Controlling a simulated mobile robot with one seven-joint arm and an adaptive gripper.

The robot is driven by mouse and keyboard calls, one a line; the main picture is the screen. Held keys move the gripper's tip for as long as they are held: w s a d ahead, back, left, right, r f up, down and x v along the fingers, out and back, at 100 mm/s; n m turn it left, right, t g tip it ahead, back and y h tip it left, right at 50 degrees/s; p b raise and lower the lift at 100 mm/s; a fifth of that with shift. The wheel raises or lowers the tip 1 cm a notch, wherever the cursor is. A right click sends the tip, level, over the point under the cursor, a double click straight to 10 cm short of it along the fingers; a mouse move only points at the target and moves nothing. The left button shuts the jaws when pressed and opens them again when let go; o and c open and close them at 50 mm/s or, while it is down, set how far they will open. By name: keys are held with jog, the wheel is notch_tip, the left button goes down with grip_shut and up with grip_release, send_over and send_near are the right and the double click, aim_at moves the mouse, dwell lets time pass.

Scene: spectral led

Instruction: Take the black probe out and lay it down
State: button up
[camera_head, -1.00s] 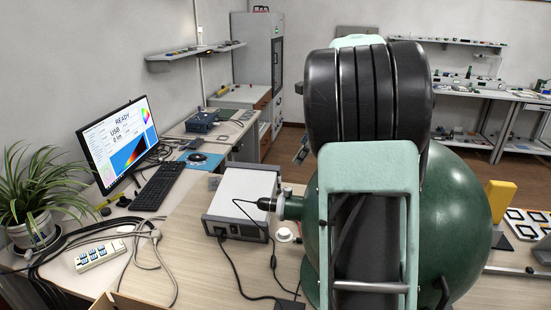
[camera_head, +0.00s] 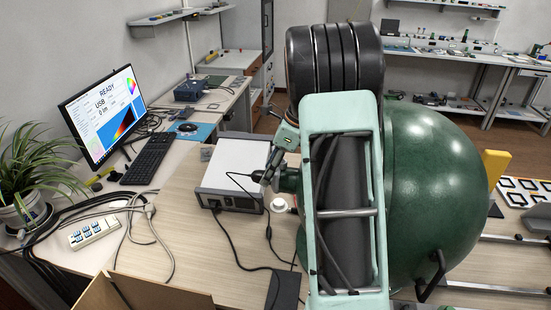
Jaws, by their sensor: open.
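The black probe (camera_head: 257,176) sits at the left side port (camera_head: 288,180) of the large green sphere (camera_head: 435,180), with a thin black cable running from its back end. Its front end is in the port or hidden behind my gripper. My gripper (camera_head: 267,178) is open and points down at the probe, with its fingers right by it. Whether they touch it I cannot tell. My arm covers the left part of the sphere.
A grey-white instrument box (camera_head: 236,165) stands just left of the port. A small white round part (camera_head: 278,204) lies below it. A black flat pad (camera_head: 284,290) lies at the front of the table (camera_head: 195,225). Cables, a power strip (camera_head: 94,233) and a monitor (camera_head: 103,113) are left.

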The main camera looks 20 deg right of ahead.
jog(key=shift+w+a+f, duration=0.15)
jog(key=shift+a+f, duration=0.05)
jog(key=shift+f, duration=0.4)
grip_shut()
dwell(0.3)
